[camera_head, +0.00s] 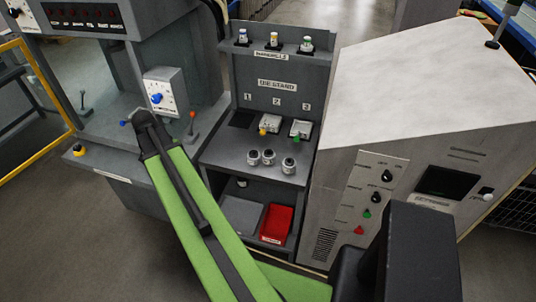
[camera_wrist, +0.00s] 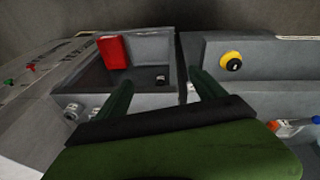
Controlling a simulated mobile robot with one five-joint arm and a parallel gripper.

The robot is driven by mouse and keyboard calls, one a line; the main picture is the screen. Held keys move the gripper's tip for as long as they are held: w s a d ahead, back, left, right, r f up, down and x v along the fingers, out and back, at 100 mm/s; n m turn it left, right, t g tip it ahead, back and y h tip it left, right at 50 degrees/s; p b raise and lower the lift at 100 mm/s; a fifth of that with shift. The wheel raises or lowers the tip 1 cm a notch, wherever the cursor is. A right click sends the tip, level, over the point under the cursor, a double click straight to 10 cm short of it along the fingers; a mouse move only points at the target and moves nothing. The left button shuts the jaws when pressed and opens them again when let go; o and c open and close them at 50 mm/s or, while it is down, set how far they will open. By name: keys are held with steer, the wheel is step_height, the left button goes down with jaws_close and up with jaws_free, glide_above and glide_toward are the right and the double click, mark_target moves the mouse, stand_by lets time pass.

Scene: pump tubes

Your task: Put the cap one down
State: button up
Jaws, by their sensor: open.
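No label in the frames marks cap one, so I cannot tell which piece it is. Three short metal round pieces (camera_head: 268,157) stand on the grey stand's shelf; some show at the left in the wrist view (camera_wrist: 72,111). A small dark-and-white piece (camera_wrist: 161,78) lies in the lower compartment (camera_wrist: 152,47); a small round piece also shows there in the head view (camera_head: 242,183). My gripper (camera_wrist: 160,84) is open in the wrist view, its fingers apart at the compartment's edge, with nothing seen held. Its fingers cannot be made out in the head view.
A red bin (camera_head: 277,222) sits in the lower compartment. On the die stand, place 1 (camera_head: 242,120) looks empty; places 2 and 3 hold metal blocks (camera_head: 270,124). A large grey cabinet (camera_head: 370,190) stands at right, and a machine with levers and a yellow button (camera_head: 79,150) at left.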

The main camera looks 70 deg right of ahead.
steer(key=s+d+r+m+g+p, duration=0.1)
steer(key=s+d+r+m, duration=0.2)
steer(key=s+d+m, duration=0.75)
steer(key=g+h, duration=0.1)
glide_toward(268, 152)
steer(key=b+x, duration=0.3)
steer(key=b, duration=0.2)
steer(key=b+x, duration=0.3)
steer(key=b, duration=0.3)
steer(key=shift+w+d+f, duration=0.1)
steer(key=shift+w+f, duration=0.05)
steer(key=shift+f, duration=0.15)
steer(key=shift+r, duration=0.1)
steer(key=b+x, duration=0.4)
steer(key=x, duration=0.1)
steer(key=shift+f+b, duration=0.25)
steer(key=shift+b, duration=0.15)
steer(key=shift+r, duration=0.2)
jaws_close()
steer(key=shift+r+p, duration=0.1)
steer(key=shift+p, duration=0.2)
